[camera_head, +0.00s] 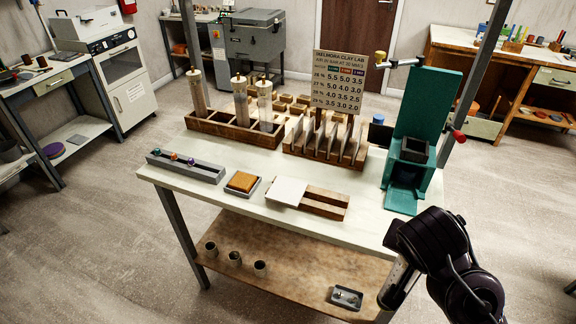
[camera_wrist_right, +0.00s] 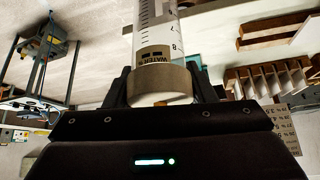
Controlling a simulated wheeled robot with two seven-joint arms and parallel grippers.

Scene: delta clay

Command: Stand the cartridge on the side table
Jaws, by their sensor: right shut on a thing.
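My right gripper (camera_wrist_right: 163,88) is shut on a clear cylindrical cartridge (camera_wrist_right: 157,45) in the right wrist view. The cartridge has a printed scale, a "WATER" label and a grey-brown end cap between the fingers. Its far end runs out of the picture. In the head view my right arm comes in at bottom right, in front of the work table's right end; its fingers and the cartridge are not clear there. Side surfaces are the left table (camera_head: 68,75) and the wooden desk (camera_head: 470,47); I cannot tell which is the side table. My left gripper is out of view.
The work table (camera_head: 175,177) holds a wooden rack (camera_head: 232,134) with tall cylinders, a slotted wooden holder (camera_head: 325,158), a green press (camera_head: 424,115) and a signboard (camera_head: 338,80). Cups and a small tray (camera_head: 346,298) stand on its lower shelf (camera_head: 290,268). Floor is open at left.

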